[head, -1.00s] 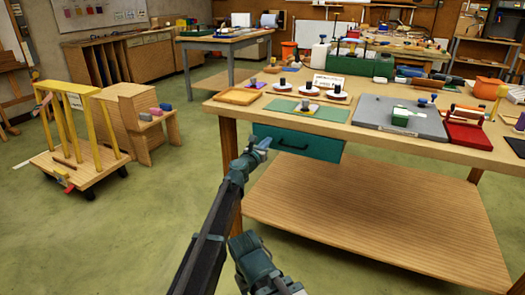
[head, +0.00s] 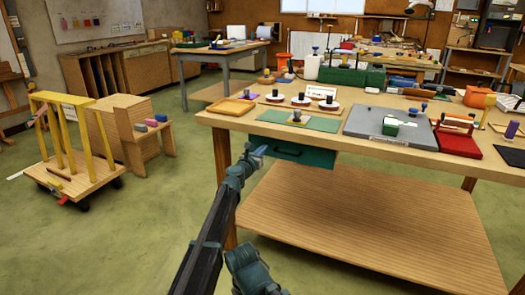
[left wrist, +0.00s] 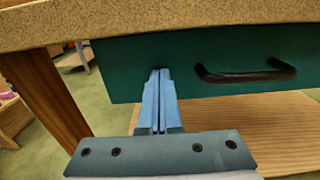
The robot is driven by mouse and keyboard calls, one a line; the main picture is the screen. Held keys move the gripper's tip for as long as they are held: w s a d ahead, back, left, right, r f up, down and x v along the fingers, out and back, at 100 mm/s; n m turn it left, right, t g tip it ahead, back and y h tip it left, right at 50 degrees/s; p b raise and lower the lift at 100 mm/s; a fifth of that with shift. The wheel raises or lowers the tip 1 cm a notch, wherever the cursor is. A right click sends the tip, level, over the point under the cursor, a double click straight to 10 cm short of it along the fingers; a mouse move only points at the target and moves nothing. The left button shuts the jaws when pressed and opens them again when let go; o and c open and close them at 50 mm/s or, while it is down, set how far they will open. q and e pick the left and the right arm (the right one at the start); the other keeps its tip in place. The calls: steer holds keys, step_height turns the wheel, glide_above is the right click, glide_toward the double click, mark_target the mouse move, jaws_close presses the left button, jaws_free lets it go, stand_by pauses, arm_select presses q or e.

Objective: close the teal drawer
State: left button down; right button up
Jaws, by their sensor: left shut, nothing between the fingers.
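The teal drawer (head: 312,156) hangs under the front edge of the workbench, toward its left end. Its front with a dark bar handle (left wrist: 245,73) fills the upper part of the left wrist view. The drawer front sits close beneath the bench top; I cannot tell exactly how much gap is left behind it. My left gripper (head: 260,151) is shut and empty. Its fingertips (left wrist: 160,72) are at the drawer front, left of the handle, and appear to touch or nearly touch it.
The workbench (head: 400,148) carries a green mat (head: 320,123), a wooden tray (head: 232,106) and a grey board (head: 375,124). A wide lower shelf (head: 350,220) lies beneath the drawer. A yellow-posted cart (head: 85,180) stands on the left, with open green floor between.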

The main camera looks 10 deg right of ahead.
arm_select(q)
steer(key=v, duration=1.4)
steer(key=s+a+f+m+g+y, duration=0.1)
steer(key=s+a+f+m+g, duration=0.4)
steer(key=s+f+m, duration=0.4)
steer(key=s+a+f+m+g+y, duration=0.2)
steer(key=s+a+f+m+g, duration=0.3)
steer(key=s+m, duration=0.6)
steer(key=s+a+f+m+g+y, duration=0.2)
steer(key=s+a+f+m+y, duration=0.25)
steer(key=s+a, duration=0.3)
steer(key=s+a+f+m+g+y, duration=0.25)
steer(key=s+a+m, duration=0.25)
steer(key=s+a, duration=0.3)
steer(key=s+d+m+y, duration=0.1)
steer(key=s+d+m, duration=0.35)
steer(key=d, duration=0.55)
step_height(320, 180, up, 29)
steer(key=n+p, duration=0.1)
steer(key=p, duration=2.8)
steer(key=shift+f+g, duration=0.2)
steer(key=shift+g, duration=0.15)
steer(key=shift+s+d, duration=0.1)
steer(key=shift+s, duration=0.05)
